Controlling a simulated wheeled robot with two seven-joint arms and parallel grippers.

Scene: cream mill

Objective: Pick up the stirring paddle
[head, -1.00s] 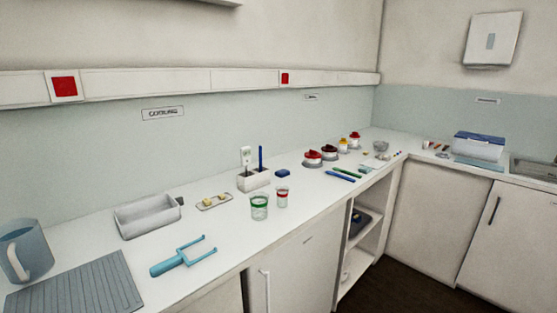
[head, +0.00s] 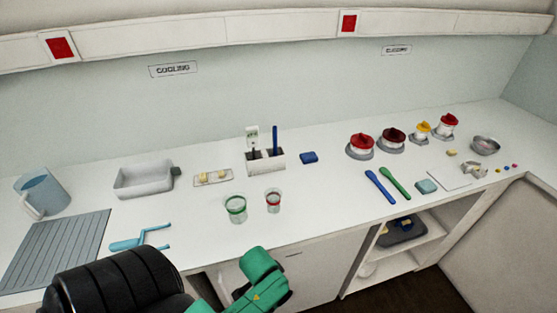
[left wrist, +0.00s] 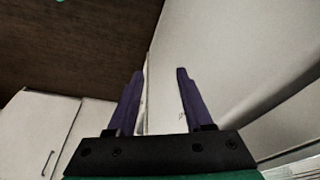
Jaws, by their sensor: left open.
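Two slim tools with rounded ends, one blue (head: 380,187) and one green (head: 395,183), lie side by side on the counter, right of centre in the head view. A dark blue stick (head: 275,140) stands upright in a white holder (head: 266,162). A light-blue forked tool (head: 140,239) lies at the left, partly near my arm. I cannot tell which is the stirring paddle. My left gripper (left wrist: 162,72) is open and empty in the left wrist view, facing floor and cabinet fronts. In the head view my left arm is low in front of the counter. My right gripper is not in view.
Two cups, green-banded (head: 236,209) and red-banded (head: 273,201), stand near the counter's front edge. A tray (head: 143,179), jug (head: 42,192) and ribbed mat (head: 55,248) are at left. Lidded jars (head: 360,146) line the right. An open shelf (head: 400,255) is below.

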